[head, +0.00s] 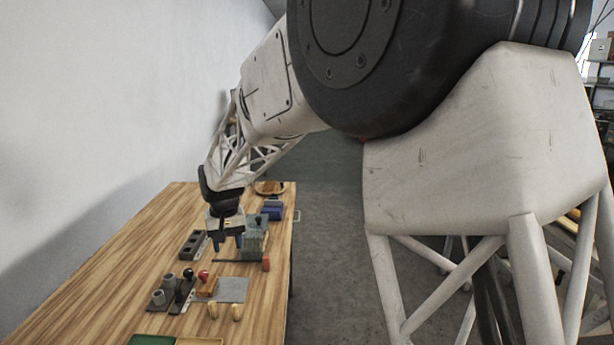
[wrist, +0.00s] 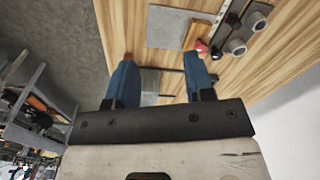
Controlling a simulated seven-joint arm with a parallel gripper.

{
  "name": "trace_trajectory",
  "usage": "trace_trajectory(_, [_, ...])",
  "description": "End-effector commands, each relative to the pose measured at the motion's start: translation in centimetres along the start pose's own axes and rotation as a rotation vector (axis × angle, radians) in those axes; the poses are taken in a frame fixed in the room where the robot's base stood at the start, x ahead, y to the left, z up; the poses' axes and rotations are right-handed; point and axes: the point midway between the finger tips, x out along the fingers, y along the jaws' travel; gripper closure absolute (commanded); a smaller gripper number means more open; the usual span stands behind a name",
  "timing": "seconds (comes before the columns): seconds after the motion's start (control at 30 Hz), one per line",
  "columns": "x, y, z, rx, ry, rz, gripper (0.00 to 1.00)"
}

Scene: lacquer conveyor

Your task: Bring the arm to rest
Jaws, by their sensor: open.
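My arm reaches out over the wooden table (head: 150,245), with my gripper (head: 227,246) pointing down above its middle. In the wrist view my gripper (wrist: 158,60) shows two blue fingers spread apart. Nothing is between them, so it is open and empty. In the head view a dark bar and a grey-green block (head: 254,240) are close by the fingers. I cannot tell the exact height of the fingertips above the table.
A dark slotted block (head: 193,244) is left of the gripper. A blue box (head: 272,210) is behind. The table's left side is clear, beside a white wall.

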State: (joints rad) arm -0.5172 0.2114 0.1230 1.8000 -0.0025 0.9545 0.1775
Motion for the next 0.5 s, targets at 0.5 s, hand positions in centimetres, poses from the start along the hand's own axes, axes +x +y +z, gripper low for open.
trace_trajectory(0.5, [-6.7, 10.8, 10.8, 0.091, 0.047, 0.004, 0.52])
